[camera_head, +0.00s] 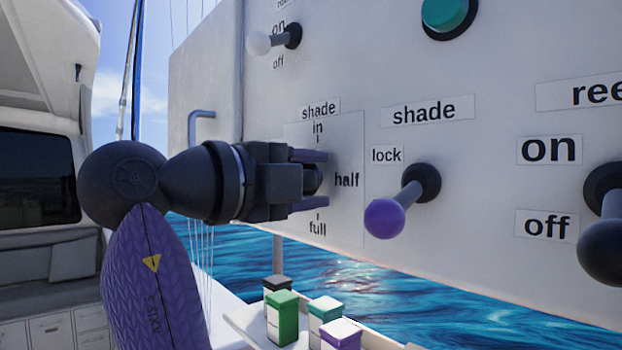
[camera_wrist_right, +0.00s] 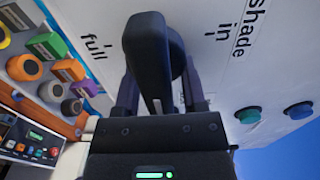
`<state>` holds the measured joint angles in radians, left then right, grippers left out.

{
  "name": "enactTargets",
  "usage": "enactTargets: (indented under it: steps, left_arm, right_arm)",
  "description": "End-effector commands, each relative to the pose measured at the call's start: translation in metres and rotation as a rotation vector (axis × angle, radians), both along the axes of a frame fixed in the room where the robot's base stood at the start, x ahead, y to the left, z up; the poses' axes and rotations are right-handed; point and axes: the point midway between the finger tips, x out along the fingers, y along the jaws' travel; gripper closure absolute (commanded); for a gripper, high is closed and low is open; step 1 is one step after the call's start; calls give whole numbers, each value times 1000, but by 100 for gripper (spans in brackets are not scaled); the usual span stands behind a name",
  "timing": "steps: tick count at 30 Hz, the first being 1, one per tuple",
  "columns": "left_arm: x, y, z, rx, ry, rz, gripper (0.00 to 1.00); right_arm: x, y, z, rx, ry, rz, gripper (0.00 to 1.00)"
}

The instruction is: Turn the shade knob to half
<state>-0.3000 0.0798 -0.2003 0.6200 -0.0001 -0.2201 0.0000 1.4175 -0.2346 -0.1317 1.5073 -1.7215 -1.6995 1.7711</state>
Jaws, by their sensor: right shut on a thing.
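The shade knob (camera_head: 312,180) is a dark knob on the white panel, among the labels "in" above, "half" at its right and "full" below. My right gripper (camera_head: 312,181) faces the panel, its purple fingers shut above and below the knob. In the right wrist view the knob (camera_wrist_right: 150,60) is a black bar between the fingers of my right gripper (camera_wrist_right: 160,100). A white line marks its near end. The "full" label is on the left there and "in" on the right; "half" is hidden. I cannot tell exactly where the knob points. My left gripper is not in view.
A purple-tipped shade lock lever (camera_head: 385,217) stands out right of the knob. A black-tipped lever (camera_head: 605,250) is at the far right, a white-tipped switch (camera_head: 260,43) above. Several coloured boxes (camera_head: 282,315) stand below the panel.

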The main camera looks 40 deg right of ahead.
Motion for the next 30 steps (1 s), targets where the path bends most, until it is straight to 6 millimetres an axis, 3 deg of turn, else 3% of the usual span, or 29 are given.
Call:
enactTargets:
  steps: [5, 6, 7, 16, 24, 30]
  left_arm:
    - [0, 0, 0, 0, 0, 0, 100]
    - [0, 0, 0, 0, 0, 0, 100]
    - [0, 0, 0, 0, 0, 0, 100]
    - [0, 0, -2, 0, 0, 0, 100]
    - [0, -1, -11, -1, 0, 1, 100]
    - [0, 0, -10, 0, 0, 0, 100]
  right_arm:
    - [1, 0, -1, 3, 4, 1, 100]
    - [1, 0, -1, 3, 4, 1, 41]
    - [1, 0, -1, 3, 4, 1, 35]
    - [0, 6, -1, 0, 3, 2, 35]
    - [-4, 72, -1, -2, 5, 4, 35]
    - [-6, 98, 0, 0, 3, 1, 35]
